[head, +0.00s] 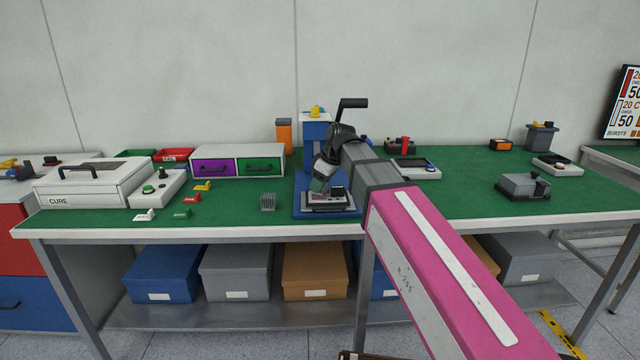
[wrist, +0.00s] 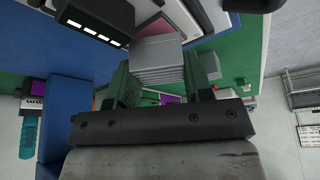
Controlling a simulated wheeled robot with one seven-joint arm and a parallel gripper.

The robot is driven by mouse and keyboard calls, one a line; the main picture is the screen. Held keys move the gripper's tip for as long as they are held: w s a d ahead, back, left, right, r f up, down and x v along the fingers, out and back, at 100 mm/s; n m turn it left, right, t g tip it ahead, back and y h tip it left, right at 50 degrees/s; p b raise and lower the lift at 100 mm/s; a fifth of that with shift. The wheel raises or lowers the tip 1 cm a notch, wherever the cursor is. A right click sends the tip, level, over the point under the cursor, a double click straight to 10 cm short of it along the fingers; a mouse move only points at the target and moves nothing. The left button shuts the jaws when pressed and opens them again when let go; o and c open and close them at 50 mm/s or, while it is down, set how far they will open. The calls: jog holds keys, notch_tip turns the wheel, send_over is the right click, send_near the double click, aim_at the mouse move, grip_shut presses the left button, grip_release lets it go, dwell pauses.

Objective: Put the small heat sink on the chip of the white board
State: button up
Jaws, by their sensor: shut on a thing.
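My gripper (head: 322,184) is over the blue base in the head view. In the wrist view my gripper (wrist: 157,64) is shut on a grey finned heat sink (wrist: 160,47), which sits between the two fingers. In the head view the arm and wrist largely hide this heat sink. A pale board or its holder (head: 328,208) lies on the blue base just below my gripper.
A white CURE box (head: 90,184), a button box (head: 158,188) and small coloured clips are at left.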

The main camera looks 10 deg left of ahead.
jog(key=shift+f, duration=0.6)
dwell(0.3)
jog(key=o, duration=1)
jog(key=v, duration=1.1)
